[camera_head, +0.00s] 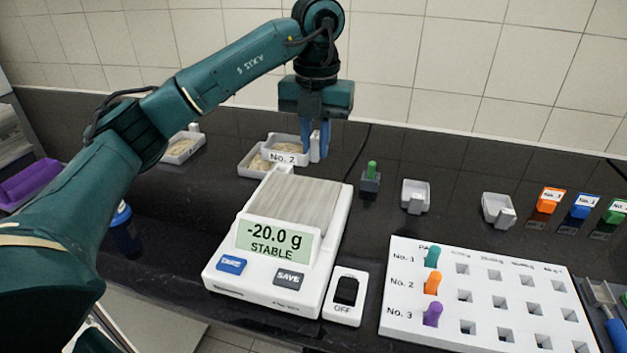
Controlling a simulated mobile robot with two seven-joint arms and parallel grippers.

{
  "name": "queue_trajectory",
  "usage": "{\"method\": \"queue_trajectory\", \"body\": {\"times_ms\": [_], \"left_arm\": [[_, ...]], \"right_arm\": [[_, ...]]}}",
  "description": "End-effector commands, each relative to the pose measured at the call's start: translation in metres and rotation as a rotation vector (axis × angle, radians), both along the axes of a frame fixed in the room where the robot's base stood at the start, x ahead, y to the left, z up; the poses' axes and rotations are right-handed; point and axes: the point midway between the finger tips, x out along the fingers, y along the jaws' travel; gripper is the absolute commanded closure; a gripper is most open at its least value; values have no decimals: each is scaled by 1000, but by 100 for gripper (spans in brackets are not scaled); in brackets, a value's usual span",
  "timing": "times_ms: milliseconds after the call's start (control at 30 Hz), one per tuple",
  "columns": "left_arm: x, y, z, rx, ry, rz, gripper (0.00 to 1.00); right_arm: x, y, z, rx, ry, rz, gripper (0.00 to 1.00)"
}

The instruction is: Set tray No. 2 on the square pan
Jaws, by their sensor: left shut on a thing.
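Tray No. 2 (284,158) is a small white tray with pale grains and a "No. 2" label. My left gripper (315,148) points down at its right end and is shut on it, behind the scale. The square pan (297,197) is the bare, brushed-metal top of the white scale (225,271). The tray is apart from the pan, at its far edge in this view. The scale display (272,241) reads "-20.0 g STABLE". My right gripper is not in view.
Another grain tray (250,168) shows just left of tray No. 2, and one more (180,150) stands farther left. A green-knobbed weight (371,177) and empty white trays (416,194) stand right of the scale. A switch box (345,296) and a peg board (480,308) are at the front.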

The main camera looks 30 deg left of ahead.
Motion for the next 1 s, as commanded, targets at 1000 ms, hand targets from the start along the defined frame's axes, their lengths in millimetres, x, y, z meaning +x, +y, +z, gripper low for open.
{"method": "queue_trajectory", "body": {"times_ms": [1000], "left_arm": [[0,0,-100,0,0,-2,100]], "right_arm": [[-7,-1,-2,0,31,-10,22]]}}
